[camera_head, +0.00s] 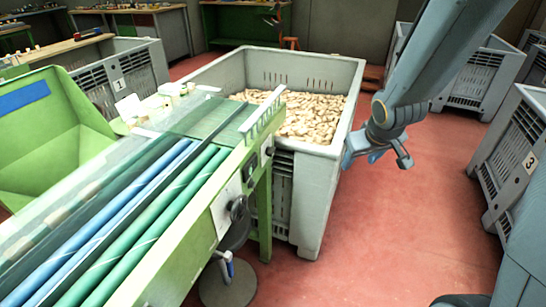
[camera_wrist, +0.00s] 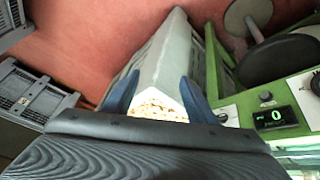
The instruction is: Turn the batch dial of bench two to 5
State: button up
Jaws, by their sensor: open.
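The green bench (camera_head: 190,255) with blue and green rollers stands at left in the head view. A black dial (camera_head: 238,208) sits on a white plate on its side; the setting cannot be read. In the wrist view, part of a dark dial on a white plate (camera_wrist: 316,84) shows at the right edge. A lit display (camera_wrist: 276,116) beside it reads 0. My gripper (camera_head: 378,158) is open and empty, right of the crate and apart from the bench. In the wrist view its fingers (camera_wrist: 158,100) stand apart. No bench number is legible.
A large grey crate (camera_head: 328,170) full of corks stands at the bench's end. A stool with a round base (camera_head: 228,288) stands beside the bench below the dial. A crate marked 3 (camera_head: 519,180) stands at right. Red floor (camera_head: 400,245) is clear between.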

jog(key=w+a+f+n+t+y+b, duration=0.1)
jog(key=w+f+t, duration=0.1)
jog(key=w, duration=0.3)
jog(key=w+a+f+n+t+y+b, duration=0.1)
jog(key=w+a+f+n, duration=0.1)
jog(key=w, duration=0.4)
jog(key=n+g+y+b, duration=0.2)
jog(key=n+y+b, duration=0.5)
jog(key=y, duration=0.8)
send_near(274, 151)
jog(key=a+n, duration=0.1)
jog(key=p+x, duration=0.1)
jog(key=x, duration=0.7)
jog(key=shift+w+d+f, duration=0.1)
jog(key=shift+c, duration=0.3)
jog(key=c, duration=1)
